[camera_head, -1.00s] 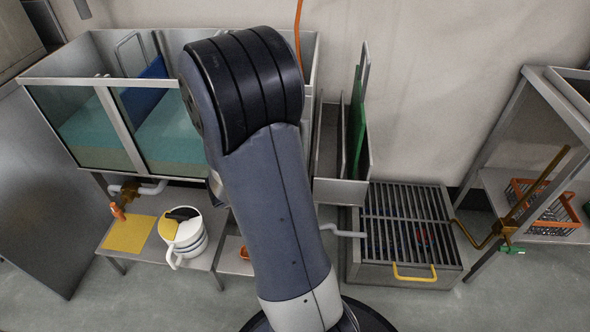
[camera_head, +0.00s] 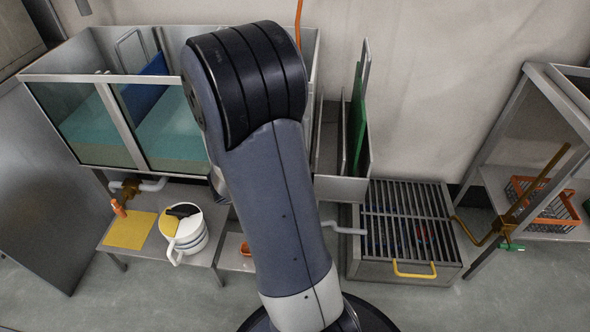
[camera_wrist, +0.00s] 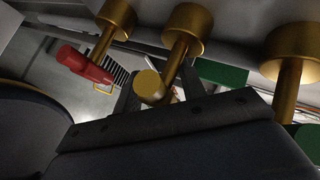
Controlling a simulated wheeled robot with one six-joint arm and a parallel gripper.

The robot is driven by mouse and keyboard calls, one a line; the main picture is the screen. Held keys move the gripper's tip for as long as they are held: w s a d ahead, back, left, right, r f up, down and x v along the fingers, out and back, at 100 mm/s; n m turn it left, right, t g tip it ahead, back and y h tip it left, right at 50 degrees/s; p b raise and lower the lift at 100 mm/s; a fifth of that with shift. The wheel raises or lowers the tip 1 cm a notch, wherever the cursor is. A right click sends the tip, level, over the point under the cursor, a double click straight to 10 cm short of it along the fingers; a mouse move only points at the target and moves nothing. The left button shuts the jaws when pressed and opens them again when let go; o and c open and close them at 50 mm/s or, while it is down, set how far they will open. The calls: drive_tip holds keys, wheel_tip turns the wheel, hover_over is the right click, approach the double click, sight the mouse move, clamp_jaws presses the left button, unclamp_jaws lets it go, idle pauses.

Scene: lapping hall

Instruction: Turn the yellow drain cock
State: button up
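In the wrist view, several brass cock bodies hang along the top. The middle one has a stem leading down to a yellow handle (camera_wrist: 150,87), seen nearly end-on; I take it to be the yellow drain cock. My gripper (camera_wrist: 160,92) has a dark finger on each side of this handle. A gap shows between the handle and the right finger, so the gripper looks open; contact on the left cannot be told. A red-handled cock (camera_wrist: 85,66) is to the left. The head view shows neither the gripper nor this cock, with my arm blocking the middle.
Green handles or parts (camera_wrist: 222,73) are close on the right in the wrist view. In the head view are a glass-fronted tank (camera_head: 65,110), a white jug (camera_head: 188,238) on a low bench, a grated box (camera_head: 405,270) and a shelf with an orange basket (camera_head: 560,208).

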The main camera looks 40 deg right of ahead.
drive_tip(key=p+v, duration=0.3)
drive_tip(key=v, duration=0.7)
drive_tip(key=shift+a+r+p, duration=0.15)
drive_tip(key=shift+a+p, duration=0.15)
drive_tip(key=shift+a, duration=0.1)
drive_tip(key=b+x, duration=0.3)
drive_tip(key=x, duration=0.7)
drive_tip(key=shift+d+b, duration=0.3)
drive_tip(key=shift+d, duration=0.1)
